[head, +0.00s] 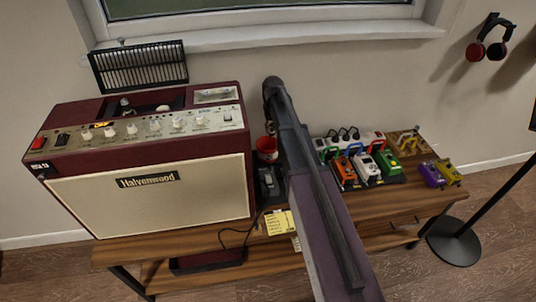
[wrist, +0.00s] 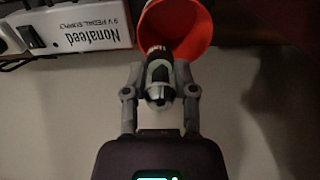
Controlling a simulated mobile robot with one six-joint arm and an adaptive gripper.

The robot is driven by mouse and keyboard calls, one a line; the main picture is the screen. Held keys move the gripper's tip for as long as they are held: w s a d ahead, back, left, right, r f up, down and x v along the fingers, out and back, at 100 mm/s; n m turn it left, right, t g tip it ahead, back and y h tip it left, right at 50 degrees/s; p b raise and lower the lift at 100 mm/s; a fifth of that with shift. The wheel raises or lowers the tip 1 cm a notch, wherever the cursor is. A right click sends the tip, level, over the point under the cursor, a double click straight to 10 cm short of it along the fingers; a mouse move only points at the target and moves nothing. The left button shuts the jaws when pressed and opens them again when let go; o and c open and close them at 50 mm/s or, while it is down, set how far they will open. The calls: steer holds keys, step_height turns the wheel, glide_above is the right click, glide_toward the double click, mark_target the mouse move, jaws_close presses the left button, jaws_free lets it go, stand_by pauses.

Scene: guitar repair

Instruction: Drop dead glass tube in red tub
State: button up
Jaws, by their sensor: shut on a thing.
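The red tub (head: 266,149) stands on the bench just right of the amplifier in the head view, partly hidden by my arm. In the wrist view the tub (wrist: 194,42) opens toward me, with its orange-red inside showing. My gripper (wrist: 160,68) is shut on the dead glass tube (wrist: 158,92), which looks dark and grey with a shiny end. The tube's far end overlaps the tub's mouth in the wrist view; I cannot tell how far above or inside it is. In the head view my arm hides the gripper and tube.
The maroon amplifier (head: 150,196) fills the bench's left, its top open. Several pedals (head: 364,164) stand to the right. A white power strip (wrist: 75,27) lies left of the tub in the wrist view.

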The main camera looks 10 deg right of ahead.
steer(key=shift+f, duration=0.45)
steer(key=o, duration=0.9)
steer(key=shift+o, duration=0.2)
steer(key=shift+r, duration=0.2)
step_height(320, 180, up, 6)
steer(key=p, duration=0.6)
steer(key=s+a+r+p, duration=0.1)
steer(key=s+r+p, duration=0.2)
steer(key=r+p, duration=0.9)
steer(key=s+a+r+p, duration=0.1)
steer(key=s+r+p, duration=0.1)
steer(key=r+p, duration=1)
steer(key=shift+s+a, duration=0.15)
steer(key=shift+s, duration=0.25)
stand_by(0.5)
steer(key=s+d+f+b, duration=0.1)
steer(key=s, duration=1.9)
steer(key=shift+s, duration=0.2)
